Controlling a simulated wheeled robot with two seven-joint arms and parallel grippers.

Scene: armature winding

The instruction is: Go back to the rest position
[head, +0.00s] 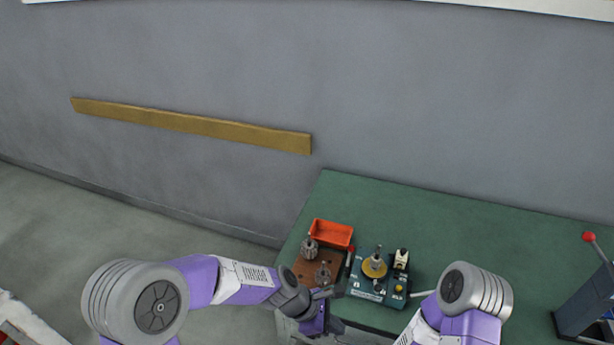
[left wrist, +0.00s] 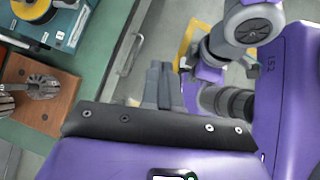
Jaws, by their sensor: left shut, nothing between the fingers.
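My left gripper (head: 335,325) is low in the middle of the head view, by the front left edge of the green workbench (head: 450,230). In the left wrist view its two grey fingers (left wrist: 164,86) are together and empty, over the gap in front of the bench. The wooden block (head: 303,273) with metal armatures lies on the bench just beyond the gripper; it also shows in the left wrist view (left wrist: 62,108). My right arm enters at the bottom right of the head view; its gripper is not visible.
A red-orange bin (head: 330,234) stands behind the block. A teal winding device (head: 368,287) with a yellow disc is to the block's right. A dark lever press (head: 585,300) with a red knob is at far right. The bench's back middle is clear.

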